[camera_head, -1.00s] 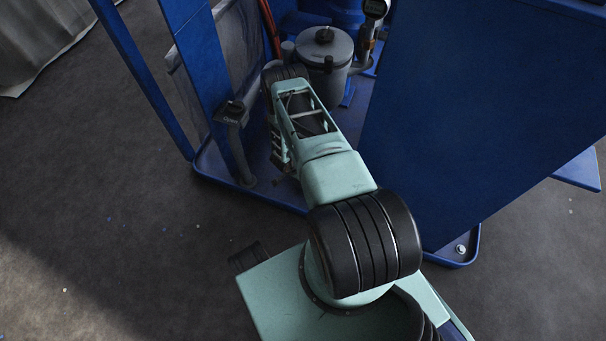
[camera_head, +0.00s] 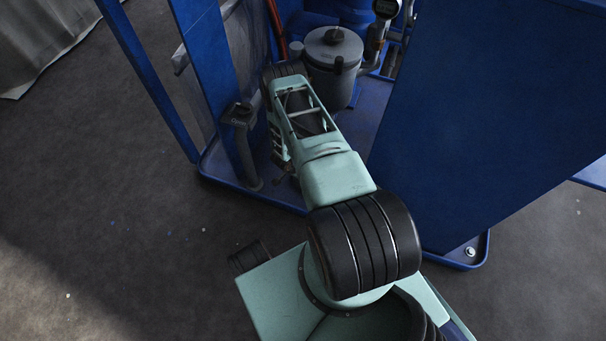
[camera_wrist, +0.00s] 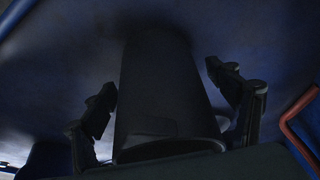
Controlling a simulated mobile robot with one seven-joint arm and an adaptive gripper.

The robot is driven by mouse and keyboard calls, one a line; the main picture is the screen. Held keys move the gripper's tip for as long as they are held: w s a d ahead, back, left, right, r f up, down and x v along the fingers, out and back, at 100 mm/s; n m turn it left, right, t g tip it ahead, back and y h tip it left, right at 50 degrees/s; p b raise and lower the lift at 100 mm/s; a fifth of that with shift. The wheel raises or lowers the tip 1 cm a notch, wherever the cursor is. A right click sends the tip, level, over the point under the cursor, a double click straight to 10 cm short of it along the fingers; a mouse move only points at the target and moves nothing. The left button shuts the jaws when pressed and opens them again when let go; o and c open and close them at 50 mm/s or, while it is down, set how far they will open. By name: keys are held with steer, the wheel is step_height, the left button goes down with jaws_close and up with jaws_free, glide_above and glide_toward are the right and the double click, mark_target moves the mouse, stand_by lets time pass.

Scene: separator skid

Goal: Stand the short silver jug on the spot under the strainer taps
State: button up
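In the wrist view a dark, shaded cylinder (camera_wrist: 165,95) with a rim at its lower end fills the middle. It may be the short jug, but it is too dark to show silver. My gripper (camera_wrist: 160,85) has its fingers apart, one on each side of the cylinder, with narrow gaps between them and its walls. In the head view my gripper is mostly hidden by my arm, low over the skid's left part, and I cannot make out the jug there. The strainer taps and the spot under them cannot be told for sure.
A grey lidded vessel (camera_head: 333,62) stands just beyond my wrist, with a gauge (camera_head: 386,8) behind it. A big blue panel (camera_head: 480,110) closes off the right. Open floor (camera_head: 110,210) lies left.

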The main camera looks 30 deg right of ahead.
steer(key=shift+w+d+r, duration=0.2)
steer(key=shift+d+r, duration=0.05)
steer(key=shift+d, duration=0.2)
steer(key=shift+w+d+r, duration=0.2)
steer(key=shift+d, duration=0.2)
steer(key=v, duration=0.3)
steer(key=a+v, duration=0.1)
steer(key=v, duration=0.7)
steer(key=shift+s+a+f, duration=0.15)
steer(key=shift+s+f, duration=0.05)
steer(key=shift+f, duration=0.15)
steer(key=shift+s+a+r, duration=0.2)
steer(key=shift+a+r, duration=0.1)
steer(key=shift+r, duration=0.1)
